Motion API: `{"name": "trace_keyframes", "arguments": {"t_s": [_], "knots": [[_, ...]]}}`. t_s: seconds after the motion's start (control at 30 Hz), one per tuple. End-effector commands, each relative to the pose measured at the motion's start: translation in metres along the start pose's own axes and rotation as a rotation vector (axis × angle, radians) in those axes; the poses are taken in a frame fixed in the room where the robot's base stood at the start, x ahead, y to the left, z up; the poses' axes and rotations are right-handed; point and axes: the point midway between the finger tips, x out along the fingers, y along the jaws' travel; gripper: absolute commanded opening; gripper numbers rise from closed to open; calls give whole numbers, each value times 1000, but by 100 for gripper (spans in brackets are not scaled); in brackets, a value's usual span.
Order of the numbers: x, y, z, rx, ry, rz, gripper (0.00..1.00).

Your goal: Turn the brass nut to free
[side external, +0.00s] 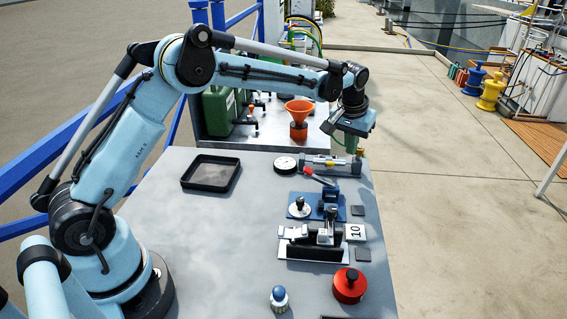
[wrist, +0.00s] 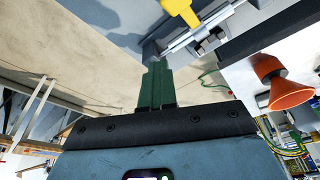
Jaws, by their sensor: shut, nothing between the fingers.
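A small brass-coloured piece (side external: 361,152), which looks like the brass nut, sits at the right end of a grey fixture (side external: 318,167) at the table's far right edge. My gripper (side external: 351,149) points down just left of it, close by. I cannot tell whether they touch. In the wrist view the green fingers (wrist: 155,66) are together with nothing between them. A yellow part (wrist: 182,10) and a silver rod lie beyond the fingertips there. The brass nut is not clearly seen in the wrist view.
An orange funnel (side external: 299,108) stands behind the fixture. A round gauge (side external: 285,164) is left of it, and a black tray (side external: 210,173) farther left. The table's left middle is clear.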

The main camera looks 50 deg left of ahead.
Motion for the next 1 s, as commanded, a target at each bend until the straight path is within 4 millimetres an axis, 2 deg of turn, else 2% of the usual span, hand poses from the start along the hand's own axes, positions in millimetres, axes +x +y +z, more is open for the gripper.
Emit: {"name": "trace_keyframes", "arguments": {"t_s": [0.03, 0.53, 1.0], "knots": [[6, 3, 2, 2, -1, 5, 0], [6, 22, 3, 10, 2, 13, 0], [6, 27, 1, 9, 2, 13, 0]]}}
